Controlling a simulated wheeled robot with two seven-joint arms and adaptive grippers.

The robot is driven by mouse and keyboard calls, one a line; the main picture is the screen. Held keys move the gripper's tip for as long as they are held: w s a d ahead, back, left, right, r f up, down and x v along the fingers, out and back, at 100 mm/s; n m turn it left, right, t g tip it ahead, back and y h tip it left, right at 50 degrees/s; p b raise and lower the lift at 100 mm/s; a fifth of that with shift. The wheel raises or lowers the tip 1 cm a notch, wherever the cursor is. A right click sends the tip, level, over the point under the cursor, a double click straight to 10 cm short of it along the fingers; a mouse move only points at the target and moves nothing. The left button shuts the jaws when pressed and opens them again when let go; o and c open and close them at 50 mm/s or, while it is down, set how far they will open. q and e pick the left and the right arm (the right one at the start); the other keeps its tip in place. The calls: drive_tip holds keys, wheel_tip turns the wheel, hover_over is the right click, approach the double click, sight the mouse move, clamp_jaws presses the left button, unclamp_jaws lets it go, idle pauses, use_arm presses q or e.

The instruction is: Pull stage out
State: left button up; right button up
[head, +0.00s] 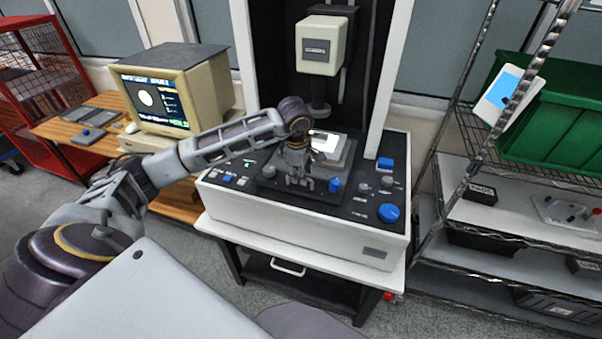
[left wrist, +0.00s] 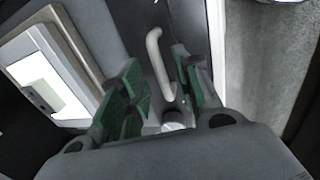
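The stage (head: 330,148) is a low plate with a bright white panel, set on the dark top of the measuring machine (head: 300,228). In the left wrist view the stage (left wrist: 48,85) shows at the left with its pale frame. My left gripper (head: 301,182) is over the front part of the stage, pointing down. In the left wrist view its green-padded fingers (left wrist: 157,66) are apart. A pale bent handle (left wrist: 158,60) shows between them; I cannot tell whether either pad touches it. The handle is hidden behind the gripper in the head view. My right gripper is not in view.
A machine column with a camera head (head: 321,45) rises behind the stage. Blue knobs (head: 389,212) stand on the panel at the right. A computer monitor (head: 170,95) is at the left. A wire shelf with a green bin (head: 560,125) stands at the right.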

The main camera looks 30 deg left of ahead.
use_arm(q)
drive_tip(key=shift+f, duration=0.45)
drive_tip(key=shift+w, duration=0.1)
clamp_jaws()
